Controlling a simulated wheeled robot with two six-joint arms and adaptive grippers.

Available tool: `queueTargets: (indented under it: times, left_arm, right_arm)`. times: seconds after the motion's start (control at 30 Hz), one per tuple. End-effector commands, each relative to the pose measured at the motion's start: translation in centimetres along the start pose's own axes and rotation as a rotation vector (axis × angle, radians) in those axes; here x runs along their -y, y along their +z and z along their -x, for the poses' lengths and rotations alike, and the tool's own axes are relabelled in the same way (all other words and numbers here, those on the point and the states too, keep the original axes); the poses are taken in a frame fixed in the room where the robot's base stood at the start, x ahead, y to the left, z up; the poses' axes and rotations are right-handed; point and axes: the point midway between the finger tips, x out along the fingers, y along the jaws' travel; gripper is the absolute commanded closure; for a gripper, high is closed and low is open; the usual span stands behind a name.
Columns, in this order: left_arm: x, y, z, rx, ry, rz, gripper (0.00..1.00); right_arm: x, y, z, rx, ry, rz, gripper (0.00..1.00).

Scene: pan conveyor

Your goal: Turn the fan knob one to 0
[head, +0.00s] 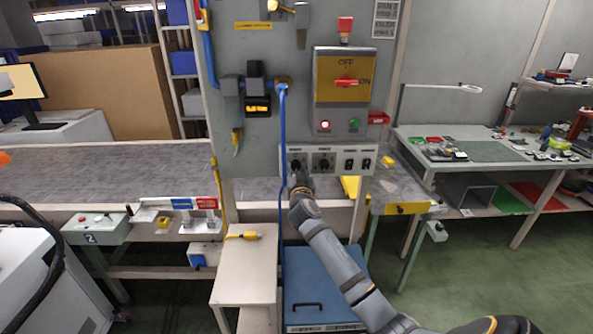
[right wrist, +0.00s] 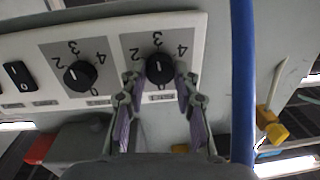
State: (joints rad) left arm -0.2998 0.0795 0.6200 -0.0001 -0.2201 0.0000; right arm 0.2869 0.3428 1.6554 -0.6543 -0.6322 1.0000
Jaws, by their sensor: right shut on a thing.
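Fan knob one (right wrist: 159,68) is a round black knob on a grey square with numbers. In the right wrist view, which looks upside down, its white line runs roughly up and down, in line with the 3; I cannot tell which end points. The same knob shows at the left of the white control strip in the head view (head: 296,164). My right gripper (right wrist: 160,82) has its fingers on both sides of this knob and is shut on it; it also shows below the strip in the head view (head: 300,184). My left gripper is out of view.
A second black knob (right wrist: 80,75) and a rocker switch (right wrist: 17,75) sit beside it on the strip. A blue cable (head: 282,130) hangs close by on the left. Above is a yellow panel with a red ON/OFF switch (head: 346,82).

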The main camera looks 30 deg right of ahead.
Motion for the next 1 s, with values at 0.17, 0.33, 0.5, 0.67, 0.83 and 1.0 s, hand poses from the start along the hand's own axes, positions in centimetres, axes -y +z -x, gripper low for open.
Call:
queueTargets:
  times: [0.17,0.33,0.5,0.67,0.83,1.0]
  left_arm:
    - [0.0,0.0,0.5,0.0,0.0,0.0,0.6]
    - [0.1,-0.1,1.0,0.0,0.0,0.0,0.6]
    - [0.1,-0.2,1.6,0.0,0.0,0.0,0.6]
    - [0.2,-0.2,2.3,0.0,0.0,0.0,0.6]
    - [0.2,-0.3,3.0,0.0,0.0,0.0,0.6]
    - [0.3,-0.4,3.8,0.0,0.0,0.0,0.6]
  right_arm:
    - [0.0,-0.1,0.0,0.009,0.002,0.137,1.0]
    - [0.1,-0.1,0.0,0.018,0.004,0.297,1.0]
    - [0.1,-0.2,0.0,0.028,0.005,0.459,1.0]
    - [0.1,-0.2,0.0,0.037,0.007,0.61,1.0]
    - [0.1,-0.3,0.0,0.046,0.009,0.773,1.0]
    - [0.2,-0.2,0.0,0.055,0.01,0.933,1.0]
